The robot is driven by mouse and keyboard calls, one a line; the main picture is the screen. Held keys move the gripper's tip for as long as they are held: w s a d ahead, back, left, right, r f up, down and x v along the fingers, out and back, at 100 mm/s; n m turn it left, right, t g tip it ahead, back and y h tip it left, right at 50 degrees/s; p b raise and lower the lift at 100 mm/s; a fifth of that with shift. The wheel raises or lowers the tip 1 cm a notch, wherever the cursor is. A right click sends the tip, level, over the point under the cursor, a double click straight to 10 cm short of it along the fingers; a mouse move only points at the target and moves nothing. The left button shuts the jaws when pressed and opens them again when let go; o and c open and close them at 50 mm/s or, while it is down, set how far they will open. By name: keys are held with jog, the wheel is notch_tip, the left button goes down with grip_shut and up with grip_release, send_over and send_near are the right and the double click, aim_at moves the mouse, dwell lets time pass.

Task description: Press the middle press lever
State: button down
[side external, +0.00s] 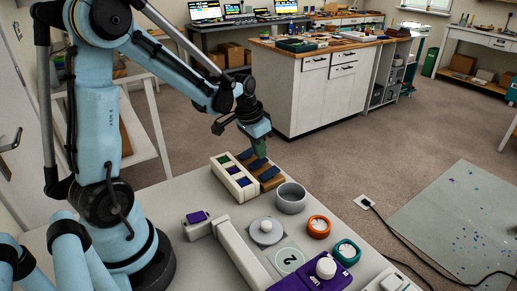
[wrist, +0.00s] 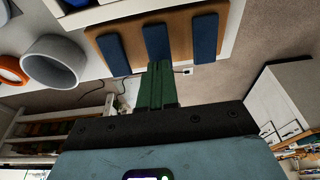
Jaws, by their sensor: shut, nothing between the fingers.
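The press lever block is a brown wooden base (wrist: 180,28) carrying three dark blue levers in a row. In the wrist view the middle press lever (wrist: 156,42) lies between the left-hand lever (wrist: 110,54) and the right-hand lever (wrist: 204,36). In the side external view the block (side external: 269,184) stands at the table's far edge, and my gripper partly covers the levers. My gripper (wrist: 158,66) has green fingers, shut together and empty. Its tips line up with the end of the middle lever; I cannot tell whether they touch it. It also shows in the side external view (side external: 261,150).
A white compartment box (side external: 240,188) stands directly beside the block. A grey cup (side external: 291,197), an orange ring (side external: 319,227) and a teal ring (side external: 346,252) stand nearby. A grey round plate (side external: 265,240) and a purple device (side external: 318,279) are at the front.

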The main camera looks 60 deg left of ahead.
jog(key=shift+w+f, duration=0.15)
jog(key=shift+f, duration=0.4)
jog(key=shift+w+f+g, duration=0.15)
jog(key=shift+f+g, duration=0.05)
jog(key=shift+g, duration=0.2)
jog(key=shift+s+r, duration=0.1)
jog(key=shift+s, duration=0.75)
jog(key=s+r, duration=0.3)
jog(key=r, duration=1)
jog(key=shift+s+r, duration=0.2)
jog(key=shift+r, duration=0.1)
